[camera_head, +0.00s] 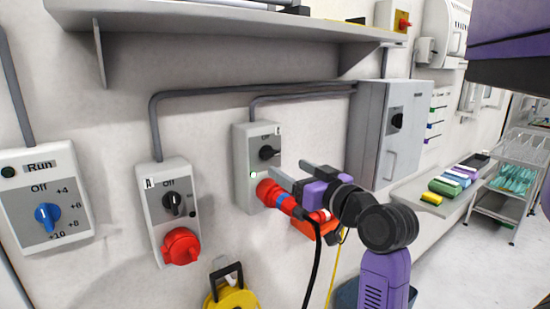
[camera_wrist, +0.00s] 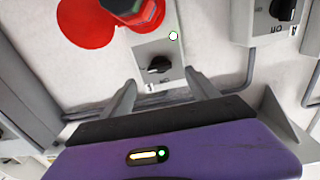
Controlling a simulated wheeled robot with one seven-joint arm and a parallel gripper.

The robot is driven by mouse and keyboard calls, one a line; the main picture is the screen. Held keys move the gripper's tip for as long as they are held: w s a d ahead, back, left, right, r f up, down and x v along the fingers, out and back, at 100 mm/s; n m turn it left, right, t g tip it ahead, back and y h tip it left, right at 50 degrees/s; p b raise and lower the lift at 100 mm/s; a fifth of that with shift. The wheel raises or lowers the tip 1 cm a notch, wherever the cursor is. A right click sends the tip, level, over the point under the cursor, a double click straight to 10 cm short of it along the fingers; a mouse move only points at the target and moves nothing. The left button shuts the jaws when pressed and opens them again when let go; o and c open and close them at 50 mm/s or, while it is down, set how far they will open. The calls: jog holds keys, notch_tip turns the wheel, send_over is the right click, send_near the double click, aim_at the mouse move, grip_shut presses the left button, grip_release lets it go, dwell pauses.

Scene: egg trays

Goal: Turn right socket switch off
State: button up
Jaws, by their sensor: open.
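The right socket box (camera_head: 241,160) is grey and fixed to the wall. Its black rotary switch (camera_head: 268,153) sits at the top, above a red plug (camera_head: 270,191) in the socket. A small pale green lamp (camera_head: 253,175) is lit on its face. My gripper (camera_head: 290,171) is open, in front of the box at its right side. In the wrist view, the switch (camera_wrist: 159,65) lies between my two finger tips (camera_wrist: 160,77), with its handle roughly crosswise. I cannot tell whether the fingers touch it. The red plug (camera_wrist: 130,10) is at the top there.
The left socket box (camera_head: 155,210) has its own black switch and red outlet. A dial box (camera_head: 45,200) is further left. A shelf (camera_head: 220,18) overhangs above, and a grey cabinet (camera_head: 370,130) stands right. A black cable (camera_head: 316,265) hangs below my gripper.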

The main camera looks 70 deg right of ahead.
aim_at(272, 156)
jog(key=shift+s+d+r, duration=0.15)
jog(key=shift+s+r, duration=0.05)
jog(key=shift+r, duration=0.3)
jog(key=shift+w+d+n+y, duration=0.15)
jog(key=shift+w+n+y, duration=0.15)
jog(key=shift+y, duration=0.1)
jog(key=shift+p+x, duration=0.85)
jog(key=shift+x, duration=2.7)
jog(key=shift+d, duration=0.1)
jog(key=c, duration=1.4)
jog(key=shift+o, duration=0.2)
jog(key=shift+f, duration=0.1)
